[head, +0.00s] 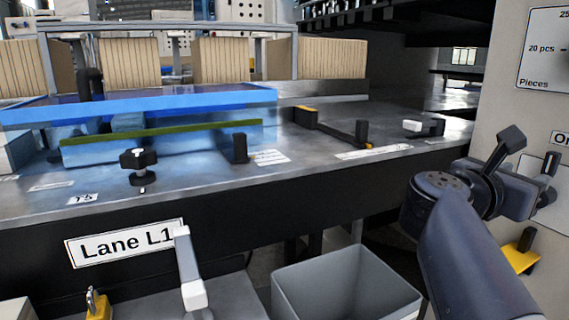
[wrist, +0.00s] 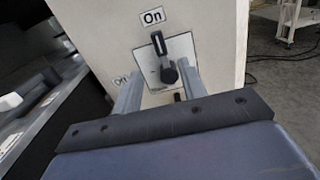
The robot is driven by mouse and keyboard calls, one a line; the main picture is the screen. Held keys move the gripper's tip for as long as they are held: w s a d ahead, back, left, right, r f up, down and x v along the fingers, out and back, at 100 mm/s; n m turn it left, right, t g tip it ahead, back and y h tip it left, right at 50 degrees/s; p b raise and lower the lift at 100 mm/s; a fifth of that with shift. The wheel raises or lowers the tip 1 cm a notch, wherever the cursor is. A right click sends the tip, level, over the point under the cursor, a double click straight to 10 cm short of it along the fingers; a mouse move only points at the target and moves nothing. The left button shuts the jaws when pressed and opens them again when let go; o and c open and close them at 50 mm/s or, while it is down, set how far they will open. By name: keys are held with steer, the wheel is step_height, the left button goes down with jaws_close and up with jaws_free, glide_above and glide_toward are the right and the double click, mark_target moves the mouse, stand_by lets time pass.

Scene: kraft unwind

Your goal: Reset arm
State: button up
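My arm reaches in from the right of the head view, and my gripper (wrist: 160,76) faces the panel with the rotary switch. In the wrist view its two grey fingers stand apart with nothing held between them. The switch's black handle (wrist: 158,50) shows beyond and between the fingers, pointing up toward the "On" label (wrist: 152,17). An "Off" label (wrist: 121,81) is partly hidden at the left finger. I cannot tell the exact gap between fingertips and switch plate. In the head view the switch plate (head: 553,200) is partly covered by my arm.
A steel-topped bench (head: 330,175) labelled "Lane L1" (head: 125,243) fills the left and middle. It bears a blue translucent guard (head: 150,105). A grey open bin (head: 345,285) stands in front. A yellow padlock (head: 97,303) is at lower left. A grey cabinet (head: 515,90) is at right.

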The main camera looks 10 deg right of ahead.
mark_target(544, 163)
steer(key=b+x, duration=0.1)
steer(key=x, duration=1)
steer(key=shift+w+d, duration=0.1)
steer(key=shift+w+n+p, duration=0.3)
steer(key=shift+n+p, duration=0.15)
steer(key=shift+n, duration=0.25)
steer(key=shift+w+a+f+n, duration=0.1)
steer(key=shift+w+a+n, duration=0.05)
steer(key=shift+a+n, duration=0.15)
